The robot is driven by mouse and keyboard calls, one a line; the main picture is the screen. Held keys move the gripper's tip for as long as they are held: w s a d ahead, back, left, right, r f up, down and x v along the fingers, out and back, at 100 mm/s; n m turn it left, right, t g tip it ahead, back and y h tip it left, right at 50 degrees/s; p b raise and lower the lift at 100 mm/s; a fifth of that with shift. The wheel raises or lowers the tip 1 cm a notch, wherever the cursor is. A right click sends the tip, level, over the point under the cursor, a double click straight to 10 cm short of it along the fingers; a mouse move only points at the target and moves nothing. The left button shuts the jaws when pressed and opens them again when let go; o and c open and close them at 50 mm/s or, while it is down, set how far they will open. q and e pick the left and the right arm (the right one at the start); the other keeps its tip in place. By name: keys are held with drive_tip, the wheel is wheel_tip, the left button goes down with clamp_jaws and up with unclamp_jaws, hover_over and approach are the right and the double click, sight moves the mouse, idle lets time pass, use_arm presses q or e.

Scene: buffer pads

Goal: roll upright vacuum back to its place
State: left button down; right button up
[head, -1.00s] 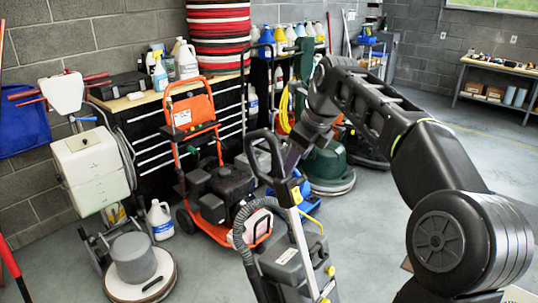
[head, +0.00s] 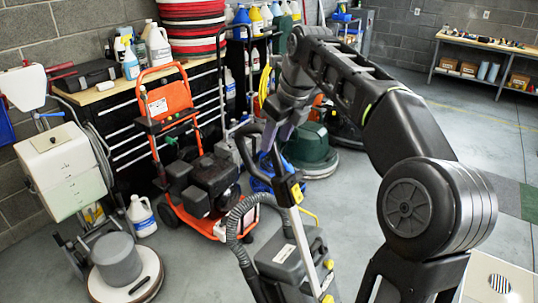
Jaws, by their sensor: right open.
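The upright vacuum (head: 290,255) stands in the lower middle of the head view. It has a grey body, a ribbed hose, a silver pole with a yellow clip and a black loop handle (head: 242,150). Its base is cut off by the bottom edge. My right arm reaches in from the right, and my right gripper (head: 273,137) is at the upper part of the handle, pointing down. Its jaws are open, and I cannot tell whether they touch the handle or straddle it. My left gripper is out of view.
An orange pressure washer (head: 200,185) stands left of the vacuum. A floor buffer with a white tank (head: 62,165) is at far left, near a white jug (head: 142,215). A green floor machine (head: 312,150) is behind. A workbench (head: 490,65) is at far right. Open floor lies right.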

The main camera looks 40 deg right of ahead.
drive_tip(key=x, duration=0.7)
drive_tip(key=shift+f, duration=0.2)
drive_tip(key=shift+c, duration=0.5)
clamp_jaws()
idle(0.7)
